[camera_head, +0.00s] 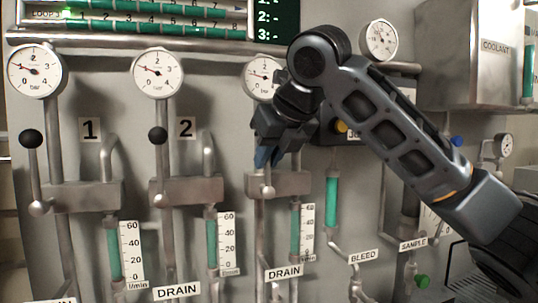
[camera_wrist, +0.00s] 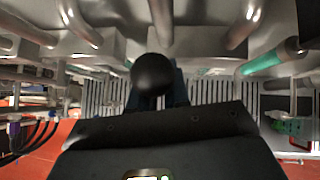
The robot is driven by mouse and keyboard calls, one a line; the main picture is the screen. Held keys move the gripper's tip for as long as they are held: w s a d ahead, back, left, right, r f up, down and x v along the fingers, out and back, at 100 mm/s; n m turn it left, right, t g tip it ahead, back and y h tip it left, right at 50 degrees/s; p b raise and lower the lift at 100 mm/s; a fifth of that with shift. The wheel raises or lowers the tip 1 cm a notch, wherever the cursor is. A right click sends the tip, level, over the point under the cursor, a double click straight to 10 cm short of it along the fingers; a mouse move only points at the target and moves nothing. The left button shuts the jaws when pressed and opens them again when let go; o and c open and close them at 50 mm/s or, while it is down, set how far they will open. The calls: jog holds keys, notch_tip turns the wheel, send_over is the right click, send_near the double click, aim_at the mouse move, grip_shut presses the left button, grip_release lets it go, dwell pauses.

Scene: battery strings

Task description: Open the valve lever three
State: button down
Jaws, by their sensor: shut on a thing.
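Valve lever three is on the third pipe column; its pale pivot (camera_head: 267,192) shows below my gripper (camera_head: 267,156) in the head view. Its shaft rises from the pivot into the fingers, roughly upright. The fingers hide its top in that view. In the wrist view the lever's black ball knob (camera_wrist: 154,74) is at the middle, just beyond the dark gripper body, with bluish finger parts beside it. My gripper is shut on the lever at its knob end.
Lever one's black knob (camera_head: 31,138) and lever two's black knob (camera_head: 158,135) stand upright to the left. Gauge three (camera_head: 264,77) is partly covered by my arm. A flow tube (camera_head: 331,201) and the BLEED label (camera_head: 363,256) are to the right.

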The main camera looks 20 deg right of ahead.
jog(key=shift+w+r, duration=0.1)
jog(key=shift+r, duration=0.25)
jog(key=c, duration=1.3)
grip_release()
jog(key=shift+a, duration=0.1)
jog(key=shift+o, duration=0.4)
jog(key=shift+f, duration=0.15)
jog(key=b+v, duration=0.1)
jog(key=v, duration=0.6)
jog(key=shift+s+r, duration=0.3)
